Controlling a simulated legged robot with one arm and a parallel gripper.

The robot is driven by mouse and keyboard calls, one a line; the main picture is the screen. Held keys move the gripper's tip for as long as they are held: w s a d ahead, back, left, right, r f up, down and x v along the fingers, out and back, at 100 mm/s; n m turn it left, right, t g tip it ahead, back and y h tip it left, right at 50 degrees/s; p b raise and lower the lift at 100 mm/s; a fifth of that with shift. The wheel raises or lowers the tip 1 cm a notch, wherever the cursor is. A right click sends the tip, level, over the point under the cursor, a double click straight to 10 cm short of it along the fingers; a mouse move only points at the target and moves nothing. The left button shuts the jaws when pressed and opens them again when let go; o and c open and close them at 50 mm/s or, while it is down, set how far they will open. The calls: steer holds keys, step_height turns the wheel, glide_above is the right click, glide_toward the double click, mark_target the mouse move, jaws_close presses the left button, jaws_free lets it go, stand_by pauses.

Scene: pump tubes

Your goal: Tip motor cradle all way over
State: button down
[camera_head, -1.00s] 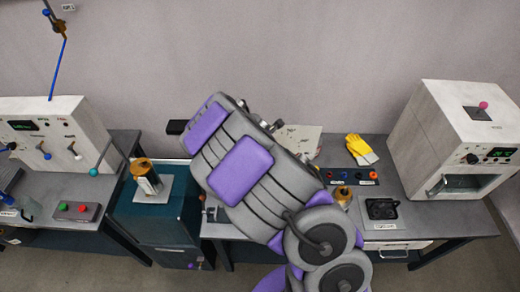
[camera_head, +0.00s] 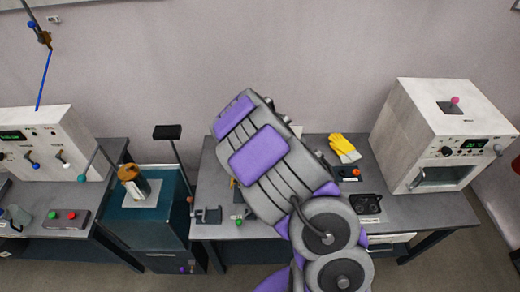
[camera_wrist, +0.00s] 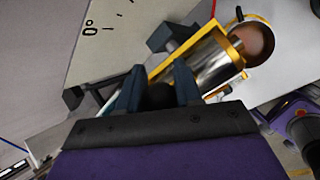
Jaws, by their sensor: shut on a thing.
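In the wrist view, the motor cradle (camera_wrist: 165,66) shows as a yellow frame around a shiny silver cylinder with a copper-brown end. It lies slanted, beside a pale dial plate (camera_wrist: 100,38) marked 0°. My gripper (camera_wrist: 158,84) is shut on a dark round knob (camera_wrist: 160,96) just below the cradle's near end. Whether the knob joins the cradle is hidden by the fingers. In the head view, my arm covers the gripper and most of the cradle.
The grey bench (camera_head: 210,180) carries a small clamp (camera_head: 208,215) at its left, yellow gloves (camera_head: 344,147) and a white oven-like box (camera_head: 440,130) at its right. A teal cabinet (camera_head: 150,225) with a brass-coloured part stands left.

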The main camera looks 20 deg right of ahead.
steer(key=shift+s+f, duration=0.1)
stand_by(0.3)
steer(key=c, duration=0.8)
jaws_free()
steer(key=shift+d, duration=0.1)
steer(key=shift+p+v, duration=1.25)
steer(key=shift+v, duration=7.4)
